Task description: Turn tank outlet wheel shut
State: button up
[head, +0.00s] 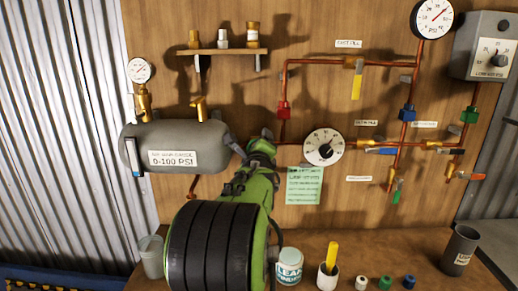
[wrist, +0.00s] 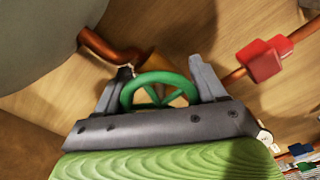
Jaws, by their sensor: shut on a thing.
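The tank outlet wheel is a green spoked handwheel (wrist: 160,88) in the wrist view, between the two grey fingers of my gripper (wrist: 163,86). The fingers are shut on the wheel's rim from both sides. A copper pipe (wrist: 108,47) runs toward the wheel from the tank side. In the head view my green arm covers the wheel, and my gripper (head: 255,145) is at the right end of the grey tank (head: 172,147), which is labelled 0-100 PSI.
A red fitting (wrist: 264,60) sits on the pipe right of my gripper; it also shows in the head view (head: 283,110). A round dial gauge (head: 323,147) and a green note (head: 304,186) are close to the right. Cups and small bottles stand on the bench (head: 340,245) below.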

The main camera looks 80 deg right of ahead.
jog(key=shift+f, duration=0.15)
jog(key=o, duration=1)
jog(key=shift+s+a, duration=0.1)
jog(key=v, duration=1.5)
jog(key=shift+a+b, duration=0.3)
jog(key=shift+b, duration=0.1)
